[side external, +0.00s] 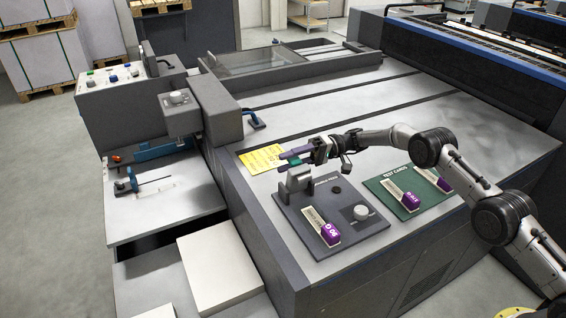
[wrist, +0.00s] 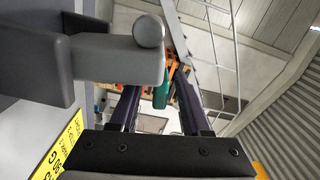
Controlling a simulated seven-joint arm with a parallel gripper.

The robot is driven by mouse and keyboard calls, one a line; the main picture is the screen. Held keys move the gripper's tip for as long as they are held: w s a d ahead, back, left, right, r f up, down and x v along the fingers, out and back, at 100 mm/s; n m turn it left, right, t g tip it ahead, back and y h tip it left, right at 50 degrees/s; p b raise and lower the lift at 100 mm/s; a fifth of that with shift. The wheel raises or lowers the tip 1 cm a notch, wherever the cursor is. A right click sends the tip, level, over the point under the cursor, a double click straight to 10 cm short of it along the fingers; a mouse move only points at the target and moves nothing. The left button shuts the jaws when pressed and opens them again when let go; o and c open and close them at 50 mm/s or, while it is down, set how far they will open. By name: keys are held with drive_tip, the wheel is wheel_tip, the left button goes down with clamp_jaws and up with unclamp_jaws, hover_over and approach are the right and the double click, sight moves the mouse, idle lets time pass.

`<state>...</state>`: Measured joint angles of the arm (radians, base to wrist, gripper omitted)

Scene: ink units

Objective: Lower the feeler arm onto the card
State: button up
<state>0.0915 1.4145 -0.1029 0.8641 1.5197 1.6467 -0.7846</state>
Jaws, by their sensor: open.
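In the side external view, a grey bracket-like part (side external: 298,183), which looks like the feeler arm's stand, rises at the back left of a dark panel (side external: 283,213). A white card (side external: 318,221) with a purple end lies on that panel. My gripper (side external: 286,158) has purple fingers and points left, close behind the top of the grey part. In the wrist view, a grey arm (wrist: 115,58) with a round knob (wrist: 148,32) is beside the left finger. My gripper (wrist: 160,90) is open there. A small teal thing shows between the fingers; whether it is near or far I cannot tell.
A grey knob (side external: 361,212) sits at the panel's right. A green mat (side external: 428,202) with white, purple-ended cards lies farther right. A yellow label (side external: 261,158) is behind the panel. A grey machine block (side external: 216,108) stands at the left. The tabletop behind is largely clear.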

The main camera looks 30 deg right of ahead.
drive_tip(key=shift+a, duration=0.85)
clamp_jaws()
idle(0.9)
